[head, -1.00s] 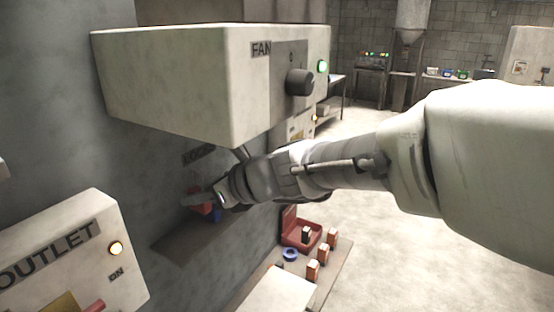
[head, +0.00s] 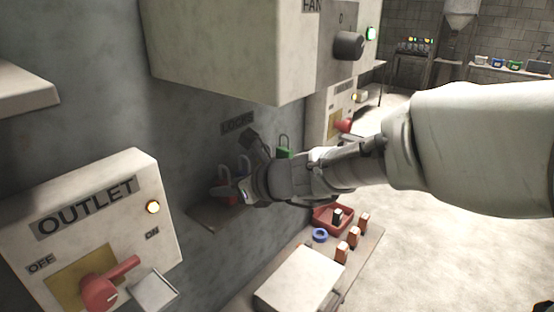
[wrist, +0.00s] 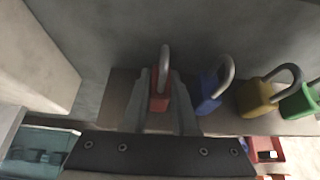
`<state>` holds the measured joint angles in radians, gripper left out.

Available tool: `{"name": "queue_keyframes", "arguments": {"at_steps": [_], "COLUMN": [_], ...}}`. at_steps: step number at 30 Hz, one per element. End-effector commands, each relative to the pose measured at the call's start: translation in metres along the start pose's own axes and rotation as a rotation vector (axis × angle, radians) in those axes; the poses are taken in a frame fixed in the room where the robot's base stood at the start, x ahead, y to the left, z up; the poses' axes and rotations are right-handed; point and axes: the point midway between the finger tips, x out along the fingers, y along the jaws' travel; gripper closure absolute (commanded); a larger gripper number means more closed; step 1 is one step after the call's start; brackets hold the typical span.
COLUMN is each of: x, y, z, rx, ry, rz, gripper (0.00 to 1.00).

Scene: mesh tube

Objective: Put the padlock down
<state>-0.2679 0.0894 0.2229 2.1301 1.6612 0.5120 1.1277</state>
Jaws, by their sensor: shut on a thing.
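My gripper (wrist: 160,100) is shut on the red padlock (wrist: 159,91), with one finger on each side of its body and the grey shackle pointing up. The padlock is upright at the lock shelf (wrist: 118,88); I cannot tell whether its base touches the shelf. In the head view, my gripper (head: 232,190) is at the wall shelf (head: 206,217) under the LOCKS label (head: 237,123), and it hides most of the red padlock.
A blue padlock (wrist: 208,92), a yellow padlock (wrist: 257,98) and a green padlock (wrist: 299,104) stand in a row to the right. The FAN box (head: 230,50) overhangs above. The OUTLET box (head: 90,230) is at the lower left. A red tray (head: 333,222) is below.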

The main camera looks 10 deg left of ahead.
Motion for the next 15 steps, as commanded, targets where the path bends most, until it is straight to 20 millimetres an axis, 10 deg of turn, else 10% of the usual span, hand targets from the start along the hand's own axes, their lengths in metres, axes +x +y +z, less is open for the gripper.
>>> {"name": "queue_keyframes", "arguments": {"at_steps": [4,5,9,15], "x": [0.0023,0.0017,0.0014,0.0013], "y": [-0.0001,-0.0001,-0.0001,-0.0001], "z": [-0.0041,-0.0032,-0.0027,-0.0027], "rx": [0.0,0.0,0.0,0.0], "ry": [-0.001,0.0,0.0,0.0], "rz": [0.0,0.0,0.0,0.0], "gripper": [1.0,0.69,0.44,0.43]}}
